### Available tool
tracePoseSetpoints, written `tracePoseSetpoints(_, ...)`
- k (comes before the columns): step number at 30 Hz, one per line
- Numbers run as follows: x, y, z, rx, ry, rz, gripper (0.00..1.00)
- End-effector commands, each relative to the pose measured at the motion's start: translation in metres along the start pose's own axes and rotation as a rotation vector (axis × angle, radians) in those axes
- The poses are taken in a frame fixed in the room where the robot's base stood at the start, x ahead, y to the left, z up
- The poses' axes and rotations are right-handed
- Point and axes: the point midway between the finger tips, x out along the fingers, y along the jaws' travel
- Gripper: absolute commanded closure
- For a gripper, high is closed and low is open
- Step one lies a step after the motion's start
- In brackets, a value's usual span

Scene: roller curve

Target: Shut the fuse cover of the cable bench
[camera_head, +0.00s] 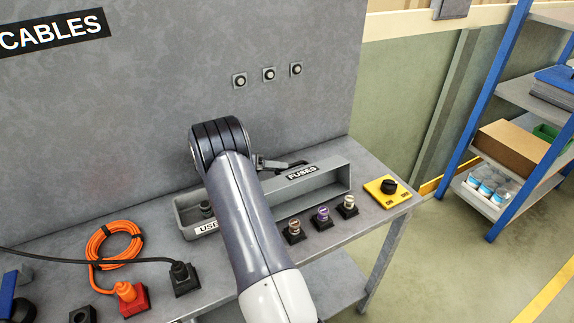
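A long grey open-topped box (327,187) stands on the cable bench (366,218). I cannot make out for certain which part is the fuse cover; my arm hides the box's middle. Three fuse-like plugs with brown, purple and pale tops (322,216) stand in dark sockets in front of the box. My gripper (283,165) is mostly hidden behind my arm, near the box's back edge. Its fingers and any contact are unclear.
An orange cable coil (113,244), a red plug (132,298) and a black plug (183,279) lie at the left. A yellow box with a black knob (388,187) sits at the bench's right end. A grey panel (155,110) rises behind. Blue-framed shelves stand at right.

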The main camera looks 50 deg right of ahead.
Motion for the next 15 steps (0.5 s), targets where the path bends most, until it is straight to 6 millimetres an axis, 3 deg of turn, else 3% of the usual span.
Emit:
tracePoseSetpoints(6,0.028,-0.001,0.001,0.000,0.001,0.000,0.66)
tracePoseSetpoints(15,0.035,0.000,0.000,0.001,0.000,0.001,0.66)
